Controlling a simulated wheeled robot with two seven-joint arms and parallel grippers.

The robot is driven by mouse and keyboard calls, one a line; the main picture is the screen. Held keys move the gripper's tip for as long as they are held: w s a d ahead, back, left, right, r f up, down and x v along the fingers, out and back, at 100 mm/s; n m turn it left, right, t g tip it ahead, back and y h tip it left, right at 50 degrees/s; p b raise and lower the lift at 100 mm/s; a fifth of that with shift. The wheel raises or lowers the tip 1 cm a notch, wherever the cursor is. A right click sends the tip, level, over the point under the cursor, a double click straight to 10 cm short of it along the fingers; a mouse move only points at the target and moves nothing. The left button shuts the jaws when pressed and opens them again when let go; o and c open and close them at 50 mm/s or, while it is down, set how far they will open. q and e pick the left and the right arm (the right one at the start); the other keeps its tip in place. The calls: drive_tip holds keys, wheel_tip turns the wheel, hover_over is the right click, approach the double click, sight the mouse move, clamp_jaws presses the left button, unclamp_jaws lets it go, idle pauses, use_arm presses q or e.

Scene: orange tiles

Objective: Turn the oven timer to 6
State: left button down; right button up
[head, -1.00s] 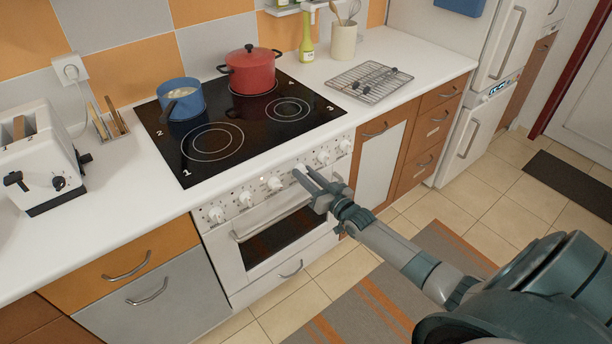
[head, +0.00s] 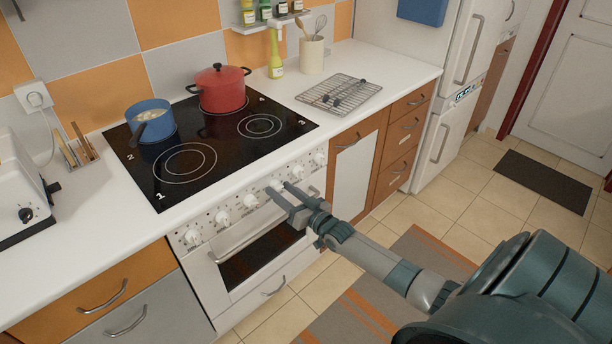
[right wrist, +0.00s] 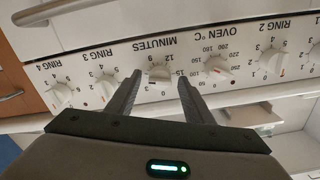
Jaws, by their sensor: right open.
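The oven timer is the white knob marked MINUTES (right wrist: 159,73) on the oven's front panel, shown upside down in the right wrist view. Its scale has 3, 9, 12 and 15 legible; I cannot tell its exact setting. In the head view the timer knob (head: 278,186) is fourth from the left, partly covered by my right gripper (head: 279,190). The right gripper is open, its two fingertips on either side of the timer knob in the right wrist view (right wrist: 160,82). I cannot tell whether they touch it. My left gripper is out of view.
The OVEN °C knob (right wrist: 216,68) and RING 3 knob (right wrist: 105,86) flank the timer closely. The oven door handle (head: 240,243) runs below the panel. A blue pot (head: 150,122) and red pot (head: 221,90) stand on the black hob (head: 215,130).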

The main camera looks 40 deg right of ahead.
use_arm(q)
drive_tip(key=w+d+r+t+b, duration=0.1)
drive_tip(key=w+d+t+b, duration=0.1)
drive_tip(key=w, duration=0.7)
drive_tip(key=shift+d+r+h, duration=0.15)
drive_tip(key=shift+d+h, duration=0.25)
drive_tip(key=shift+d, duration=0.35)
use_arm(e)
drive_tip(key=s+d, duration=0.1)
drive_tip(key=s, duration=1.6)
drive_tip(key=shift+d, duration=0.2)
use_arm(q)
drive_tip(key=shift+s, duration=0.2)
use_arm(e)
drive_tip(key=shift+f, duration=0.1)
